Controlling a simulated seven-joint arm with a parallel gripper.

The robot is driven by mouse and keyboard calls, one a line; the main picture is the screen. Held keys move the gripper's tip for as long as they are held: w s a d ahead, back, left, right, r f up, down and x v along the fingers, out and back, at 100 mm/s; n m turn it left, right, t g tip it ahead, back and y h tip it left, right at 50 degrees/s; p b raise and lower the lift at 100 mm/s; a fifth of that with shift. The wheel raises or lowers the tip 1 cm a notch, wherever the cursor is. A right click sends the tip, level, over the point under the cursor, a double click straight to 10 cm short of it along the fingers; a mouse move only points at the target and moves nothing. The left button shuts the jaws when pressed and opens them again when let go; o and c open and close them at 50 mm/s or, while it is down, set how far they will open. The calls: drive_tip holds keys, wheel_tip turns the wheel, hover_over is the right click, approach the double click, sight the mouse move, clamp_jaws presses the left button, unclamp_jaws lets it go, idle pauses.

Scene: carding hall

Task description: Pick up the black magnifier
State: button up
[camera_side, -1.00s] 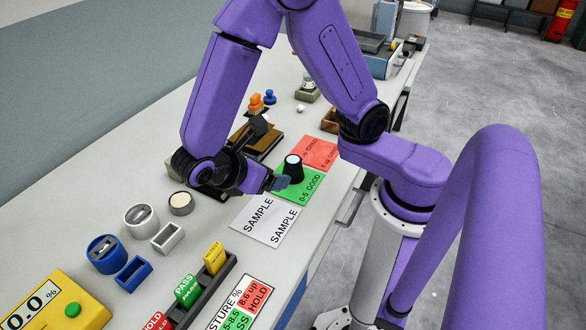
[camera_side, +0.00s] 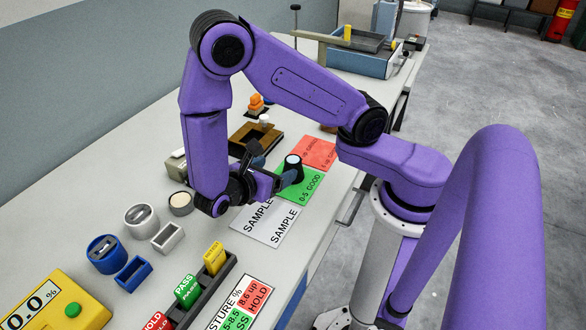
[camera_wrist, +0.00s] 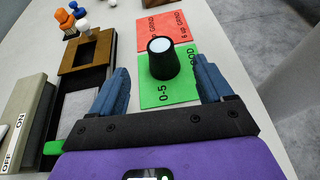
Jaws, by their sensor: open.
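The black magnifier (camera_side: 291,175) is a short black cylinder with a pale round top, upright on the green "0-5 GOOD" card (camera_side: 311,190). In the wrist view the magnifier (camera_wrist: 164,66) stands ahead, between the lines of my two blue fingers. My gripper (camera_side: 273,168) is open and empty, just left of the magnifier in the side view. In the wrist view my gripper (camera_wrist: 162,75) has one finger on each side, apart from the magnifier. In the side view the near finger partly covers the magnifier's lower side.
A red card (camera_side: 318,153) lies behind the green one, and a white SAMPLE card (camera_side: 272,236) in front. A brown wooden frame (camera_wrist: 88,54) and a grey box with an ON/OFF label (camera_wrist: 24,112) are left of my gripper. A round tin (camera_side: 180,203) stands nearby.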

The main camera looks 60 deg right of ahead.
sight(292, 161)
drive_tip(key=shift+x, duration=4.05)
drive_tip(key=c, duration=1.1)
